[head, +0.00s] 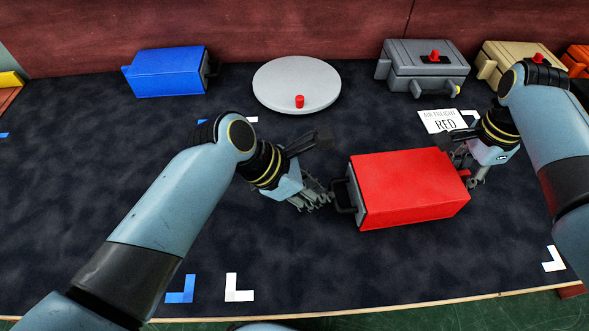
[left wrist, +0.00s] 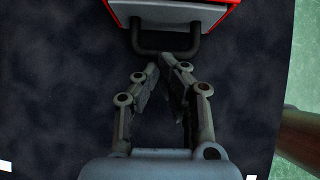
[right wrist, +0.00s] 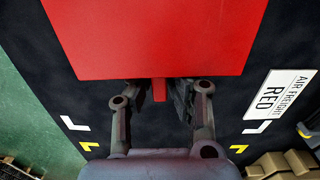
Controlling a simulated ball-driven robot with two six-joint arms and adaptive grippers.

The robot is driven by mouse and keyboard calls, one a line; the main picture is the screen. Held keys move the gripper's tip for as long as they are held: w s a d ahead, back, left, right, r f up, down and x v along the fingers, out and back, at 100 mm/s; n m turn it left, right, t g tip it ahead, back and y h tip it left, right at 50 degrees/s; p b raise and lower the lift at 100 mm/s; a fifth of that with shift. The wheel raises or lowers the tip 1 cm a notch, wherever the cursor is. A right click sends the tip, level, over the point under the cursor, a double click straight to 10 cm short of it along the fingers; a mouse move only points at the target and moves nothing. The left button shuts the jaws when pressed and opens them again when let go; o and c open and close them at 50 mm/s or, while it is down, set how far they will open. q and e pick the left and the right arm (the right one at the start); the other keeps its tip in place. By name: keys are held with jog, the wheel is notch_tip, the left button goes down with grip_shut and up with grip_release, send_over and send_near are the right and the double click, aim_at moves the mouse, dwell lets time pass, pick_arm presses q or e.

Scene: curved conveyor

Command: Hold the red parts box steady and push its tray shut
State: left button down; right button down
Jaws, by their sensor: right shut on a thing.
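The red parts box (head: 410,188) lies on the dark table right of centre. Its grey tray front (head: 352,197) faces left, close to the box's edge, with a dark handle (head: 342,196); the handle also shows in the left wrist view (left wrist: 166,52). My left gripper (head: 328,196) has its fingertips together at the handle; whether they touch it is unclear. My right gripper (head: 468,178) is shut on the red tab (right wrist: 159,90) at the box's other end. The tray's inside is hidden.
A white label card (head: 443,120) reads "AIR FREIGHT RED". A blue box (head: 167,72), a round grey disc (head: 280,84) with a red knob, a grey box (head: 420,56) and a tan box (head: 500,55) stand at the back.

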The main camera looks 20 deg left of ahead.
jog(key=shift+a, duration=0.1)
pick_arm(q)
jog(key=shift+s+a, duration=0.15)
jog(key=shift+a, duration=0.15)
jog(key=shift+s+a+r, duration=0.15)
jog(key=shift+s+a, duration=0.2)
jog(key=shift+a, duration=0.3)
jog(key=shift+s+a+r, duration=0.15)
jog(key=shift+s+a, duration=0.15)
jog(key=shift+a, duration=0.3)
jog(key=v, duration=1)
jog(key=shift+a, duration=0.2)
jog(key=shift+s+r, duration=0.1)
jog(key=shift+s, duration=0.05)
pick_arm(e)
jog(key=c, duration=1.2)
grip_release()
